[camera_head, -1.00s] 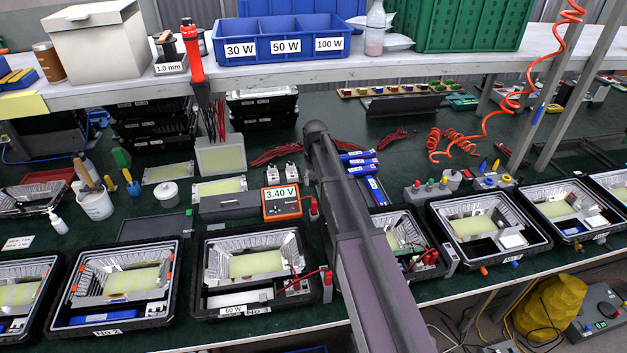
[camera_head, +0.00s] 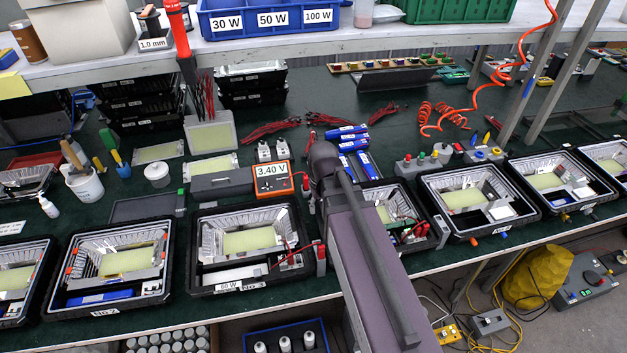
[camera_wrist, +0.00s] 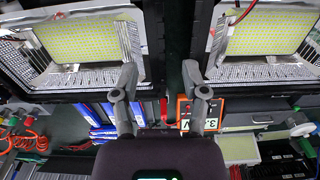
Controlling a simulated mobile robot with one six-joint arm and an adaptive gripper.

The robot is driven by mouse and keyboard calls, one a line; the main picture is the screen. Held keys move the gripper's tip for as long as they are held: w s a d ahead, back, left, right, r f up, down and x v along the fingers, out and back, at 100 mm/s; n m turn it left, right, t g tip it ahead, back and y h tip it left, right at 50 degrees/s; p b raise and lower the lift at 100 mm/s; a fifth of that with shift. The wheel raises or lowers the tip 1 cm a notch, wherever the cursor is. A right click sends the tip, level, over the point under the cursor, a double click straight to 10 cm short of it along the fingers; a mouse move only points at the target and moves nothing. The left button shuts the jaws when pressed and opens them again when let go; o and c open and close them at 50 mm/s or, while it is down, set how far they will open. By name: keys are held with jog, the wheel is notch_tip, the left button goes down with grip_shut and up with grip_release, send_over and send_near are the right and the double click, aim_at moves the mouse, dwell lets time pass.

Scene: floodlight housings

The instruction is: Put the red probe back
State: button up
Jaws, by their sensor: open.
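My gripper (camera_wrist: 160,75) is open and empty in the wrist view, its fingers apart. In the head view my arm hides it. A red probe-like handle (camera_head: 306,184) stands beside the orange meter (camera_head: 271,179), which reads 3.40 V. A red piece (camera_wrist: 163,108) also shows beyond the fingertips in the wrist view, near the meter (camera_wrist: 184,112). A second red handle (camera_head: 321,252) sits at a grey block right of the No 3 housing (camera_head: 250,248), with a red lead reaching into that housing. I cannot tell which red handle is the task's probe.
Open floodlight housings (camera_head: 112,265) line the front edge, including one (camera_head: 396,210) partly behind my arm. Blue packs (camera_head: 350,148) lie behind the arm. A raised shelf (camera_head: 420,45) with blue bins (camera_head: 268,18) runs along the back.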

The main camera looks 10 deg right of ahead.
jog(key=s, duration=0.5)
